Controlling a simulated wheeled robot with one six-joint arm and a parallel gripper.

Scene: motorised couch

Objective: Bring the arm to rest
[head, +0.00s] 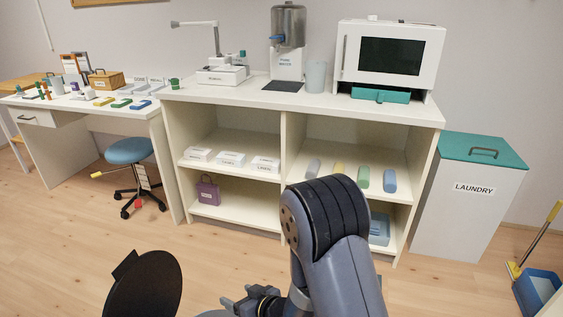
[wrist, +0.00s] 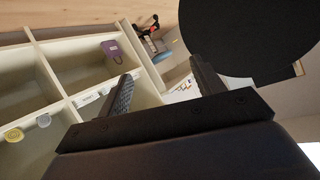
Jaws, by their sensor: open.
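My gripper (head: 249,300) shows low in the head view, beside the grey and black links of my folded arm (head: 342,270). In the wrist view the gripper (wrist: 164,85) has its two dark fingers spread apart with nothing between them. It is open and empty, and appears clear of the furniture. The lower part of the arm is cut off by the frame's bottom edge.
An open shelf unit (head: 284,150) stands ahead, bearing a white microwave (head: 345,62) and a dispenser (head: 288,65). A purple bag (head: 207,192) sits inside. A laundry bin (head: 468,205) stands right, a blue stool (head: 129,150) left. Wooden floor (head: 215,265) before the shelves is clear.

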